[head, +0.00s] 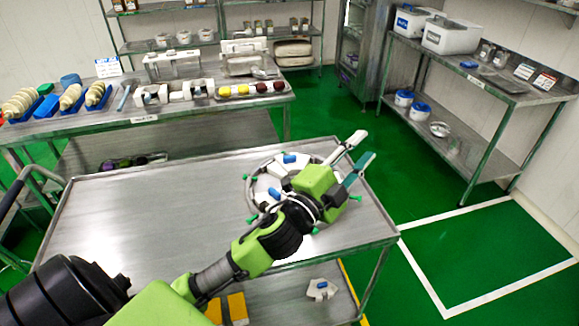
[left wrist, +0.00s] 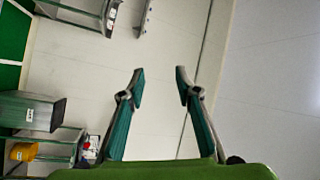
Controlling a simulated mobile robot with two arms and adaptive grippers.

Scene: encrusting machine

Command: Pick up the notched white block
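My left gripper (head: 361,148) is over the right part of the steel cart top, fingers apart and empty, pointing up and right. The left wrist view shows its two teal fingers (left wrist: 159,85) spread, with only wall and distant furniture beyond. White pieces with blue parts (head: 276,170) sit in a round ring fixture on the cart, partly hidden by my gripper. A white angular piece with a blue part (head: 321,289) lies on the cart's lower shelf. White blocks with cut-outs (head: 151,95) stand on the back table. I cannot tell which is the notched white block. My right gripper is not in view.
The left half of the steel cart top (head: 130,215) is bare. The back table (head: 105,122) holds blue trays and a tray of colored items (head: 250,90). A steel bench (head: 470,75) with white bins stands at right. Green floor is open between.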

